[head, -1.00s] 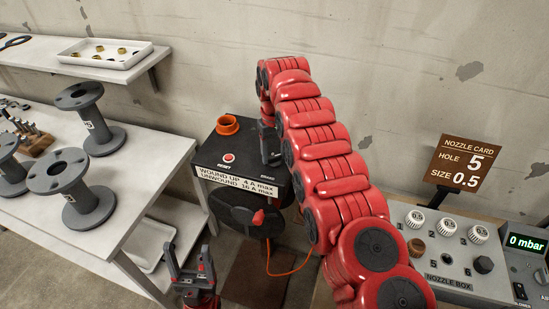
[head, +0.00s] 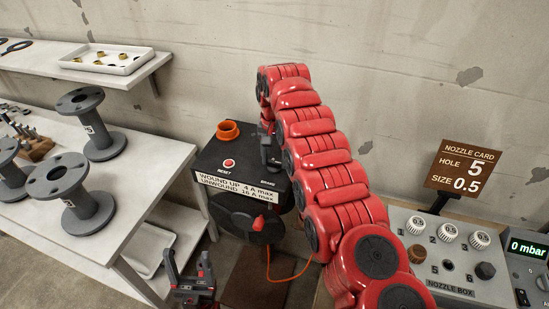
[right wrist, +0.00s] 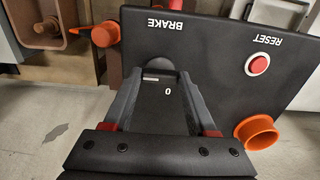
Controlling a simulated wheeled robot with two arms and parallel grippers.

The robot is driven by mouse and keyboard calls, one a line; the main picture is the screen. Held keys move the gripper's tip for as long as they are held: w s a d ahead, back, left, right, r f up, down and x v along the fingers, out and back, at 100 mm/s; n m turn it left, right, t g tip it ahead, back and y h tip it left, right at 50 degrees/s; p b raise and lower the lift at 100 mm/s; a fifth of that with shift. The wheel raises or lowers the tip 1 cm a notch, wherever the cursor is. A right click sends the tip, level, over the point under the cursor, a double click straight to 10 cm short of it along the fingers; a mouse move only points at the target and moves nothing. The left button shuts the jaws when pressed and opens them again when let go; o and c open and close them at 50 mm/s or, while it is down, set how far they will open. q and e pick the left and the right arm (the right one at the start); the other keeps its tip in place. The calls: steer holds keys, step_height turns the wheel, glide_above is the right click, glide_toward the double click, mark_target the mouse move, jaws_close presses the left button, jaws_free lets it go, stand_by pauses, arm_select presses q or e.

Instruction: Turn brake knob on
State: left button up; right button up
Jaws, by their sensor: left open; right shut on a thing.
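The black reel box (head: 213,160) carries a label about wound and unwound current, a red RESET button (head: 229,163) and an orange ring (head: 228,130). In the right wrist view, the dark brake knob (right wrist: 170,77) sits below the word BRAKE, between the fingers of my right gripper (right wrist: 157,82). That gripper is shut on the knob. A "0" mark shows beside it. In the head view my right gripper (head: 268,150) reaches the box top from above, partly hidden by my red arm. My left gripper (head: 190,284) is open and empty, low in front of the box.
A red handle (head: 258,223) stands out from the box's front reel, and an orange cable (head: 285,278) runs below. A white table (head: 150,165) with grey spools (head: 104,140) is at left. The nozzle box (head: 425,270) and its card (head: 460,175) are at right.

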mark_target(275, 162)
stand_by(0.4)
steer(key=o, duration=1.4)
steer(key=shift+c, duration=0.2)
steer(key=shift+r, duration=0.1)
step_height(275, 162, up, 17)
steer(key=p, duration=1.6)
steer(key=shift+p, duration=0.35)
